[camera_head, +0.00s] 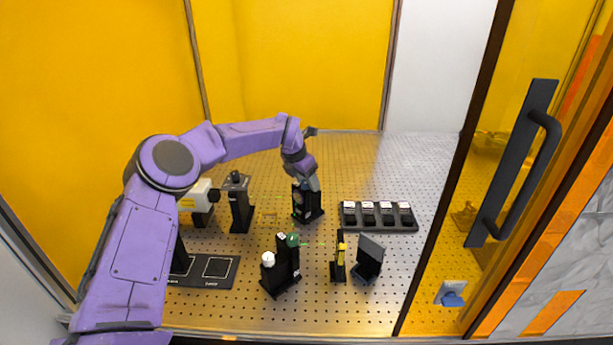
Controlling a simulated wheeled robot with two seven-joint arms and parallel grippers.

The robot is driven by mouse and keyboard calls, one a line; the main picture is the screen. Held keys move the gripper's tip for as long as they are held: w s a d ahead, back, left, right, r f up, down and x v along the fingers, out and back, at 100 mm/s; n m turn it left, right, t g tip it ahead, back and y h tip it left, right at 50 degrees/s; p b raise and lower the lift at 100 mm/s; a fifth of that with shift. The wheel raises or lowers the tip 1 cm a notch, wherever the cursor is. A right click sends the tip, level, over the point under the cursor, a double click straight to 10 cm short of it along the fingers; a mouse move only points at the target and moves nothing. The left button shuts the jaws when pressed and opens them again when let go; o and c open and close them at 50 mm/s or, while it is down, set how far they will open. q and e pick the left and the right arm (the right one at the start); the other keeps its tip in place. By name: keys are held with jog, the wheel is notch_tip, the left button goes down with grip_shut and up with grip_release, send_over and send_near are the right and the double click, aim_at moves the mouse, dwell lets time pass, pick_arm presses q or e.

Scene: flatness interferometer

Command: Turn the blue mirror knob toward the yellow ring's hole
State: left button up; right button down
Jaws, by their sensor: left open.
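My left gripper (314,184) reaches in from the left, points down and is open. It is right at the top of a black mirror mount (308,212) at the middle of the perforated board; I cannot tell whether it touches it. The blue knob is not clear there; the gripper covers the top of that mount. A slim black post with a yellow ring (341,250) stands nearer the front, right of the gripper; its hole is too small to make out. A second black mount with a white knob (268,258) and a green part (293,240) stands at the front. My right gripper is out of view.
A dark angled screen (370,252) stands right of the ring post. A black tray with several slots (379,217) lies behind it. A tall black post (238,205) and a white box (202,200) stand left. A door with a black handle (518,165) is at right.

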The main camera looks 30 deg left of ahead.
pick_arm(q)
jog(key=shift+a, duration=0.15)
jog(key=shift+s+a+r, duration=0.1)
jog(key=shift+s+r, duration=0.05)
jog(key=shift+s, duration=0.15)
jog(key=shift+s+r, duration=0.25)
jog(key=shift+s, duration=0.15)
jog(key=c, duration=0.5)
jog(key=shift+s+r, duration=0.1)
jog(key=shift+s, duration=0.05)
jog(key=c, duration=0.5)
grip_shut()
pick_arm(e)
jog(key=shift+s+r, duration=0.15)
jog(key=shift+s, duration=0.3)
pick_arm(q)
jog(key=shift+b, duration=0.3)
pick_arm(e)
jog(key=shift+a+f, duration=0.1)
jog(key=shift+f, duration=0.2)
